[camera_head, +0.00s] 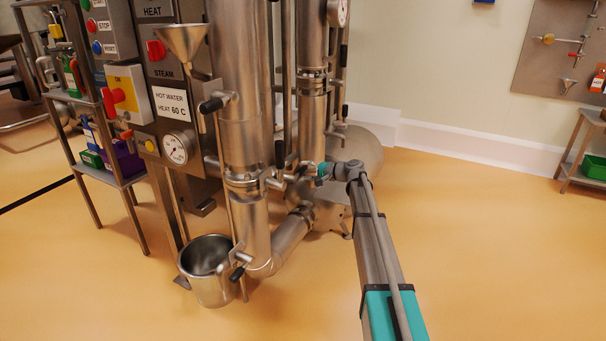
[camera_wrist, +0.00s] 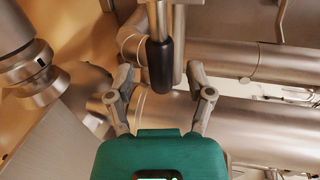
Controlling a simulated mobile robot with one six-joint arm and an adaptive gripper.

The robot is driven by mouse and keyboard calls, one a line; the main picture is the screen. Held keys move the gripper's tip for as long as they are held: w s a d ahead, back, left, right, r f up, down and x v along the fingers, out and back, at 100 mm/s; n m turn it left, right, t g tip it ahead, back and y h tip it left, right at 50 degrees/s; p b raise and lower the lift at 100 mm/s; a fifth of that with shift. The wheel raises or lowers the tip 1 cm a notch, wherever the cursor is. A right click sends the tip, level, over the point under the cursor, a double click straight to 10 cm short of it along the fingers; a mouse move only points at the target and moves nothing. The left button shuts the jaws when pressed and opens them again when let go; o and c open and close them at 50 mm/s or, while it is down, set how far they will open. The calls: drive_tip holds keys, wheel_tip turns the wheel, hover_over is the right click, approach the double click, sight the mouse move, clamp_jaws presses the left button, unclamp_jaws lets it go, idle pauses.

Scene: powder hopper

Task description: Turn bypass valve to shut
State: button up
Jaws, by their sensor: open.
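A valve lever with a black grip (camera_wrist: 160,66) hangs down in the wrist view, between the fingertips of my gripper (camera_wrist: 160,76). I see no finger closed on it. No label shows whether this is the bypass valve. In the head view my gripper (camera_head: 297,172) reaches the pipework beside the front steel column (camera_head: 243,120). A black-handled lever (camera_head: 279,152) is on that column close to my gripper. Other black-handled levers show higher up (camera_head: 216,103) and low by the bucket (camera_head: 237,272). My gripper is open; its fingers are partly lost among the pipes in the head view.
A steel bucket (camera_head: 207,272) stands below the column. A funnel (camera_head: 186,45) and a control panel with a gauge (camera_head: 179,148) are at left. Steel pipes (camera_wrist: 256,122) run close around my gripper in the wrist view. The floor (camera_head: 480,250) at right is clear.

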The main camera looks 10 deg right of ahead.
drive_tip(key=shift+x, duration=1.05)
